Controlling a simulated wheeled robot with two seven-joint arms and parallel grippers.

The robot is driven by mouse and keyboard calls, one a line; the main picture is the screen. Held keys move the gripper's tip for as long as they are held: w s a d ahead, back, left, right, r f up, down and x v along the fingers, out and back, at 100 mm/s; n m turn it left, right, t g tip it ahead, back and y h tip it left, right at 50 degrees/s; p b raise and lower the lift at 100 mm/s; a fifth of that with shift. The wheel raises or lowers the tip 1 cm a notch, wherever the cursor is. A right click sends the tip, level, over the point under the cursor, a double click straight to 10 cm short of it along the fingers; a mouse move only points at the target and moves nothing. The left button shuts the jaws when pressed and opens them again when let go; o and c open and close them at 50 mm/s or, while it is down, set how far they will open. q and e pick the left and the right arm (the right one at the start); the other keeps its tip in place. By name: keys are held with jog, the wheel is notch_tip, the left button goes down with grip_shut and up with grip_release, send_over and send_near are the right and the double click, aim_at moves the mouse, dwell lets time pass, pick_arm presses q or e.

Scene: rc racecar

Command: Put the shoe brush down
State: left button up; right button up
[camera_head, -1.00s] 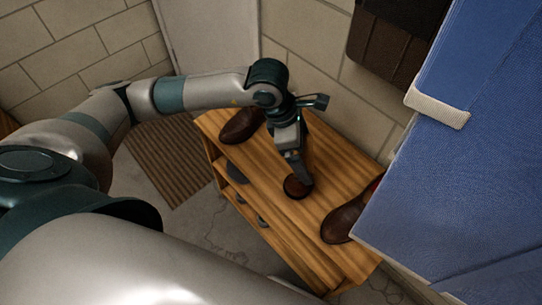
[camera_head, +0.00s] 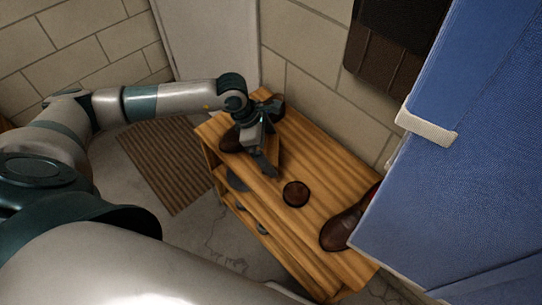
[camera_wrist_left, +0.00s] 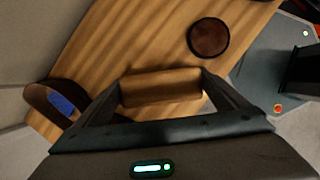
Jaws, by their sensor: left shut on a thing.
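My left gripper (camera_head: 266,166) is over the far left half of the wooden bench, pointing down. In the left wrist view it is shut on the shoe brush (camera_wrist_left: 162,88), a light brown wooden block held crosswise between the two fingers. The brush is close to the bench top (camera_wrist_left: 105,45); I cannot tell whether it touches. In the head view my gripper mostly hides the brush. My right gripper is not in view.
A round dark brown tin (camera_head: 296,194) sits on the bench, apart from my gripper. One brown shoe (camera_head: 230,141) stands at the bench's far left end, another (camera_head: 342,228) at its near right end. A blue cloth (camera_head: 470,160) hangs at right.

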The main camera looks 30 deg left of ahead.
aim_at(271, 158)
pick_arm(q)
jog(key=shift+f, duration=0.1)
notch_tip(271, 158, down, 3)
jog(key=shift+r+p, duration=0.15)
jog(key=shift+p, duration=0.2)
jog(key=shift+f, duration=0.55)
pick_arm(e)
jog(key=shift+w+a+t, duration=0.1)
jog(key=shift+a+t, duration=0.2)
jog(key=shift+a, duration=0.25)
pick_arm(q)
jog(key=shift+f, duration=0.1)
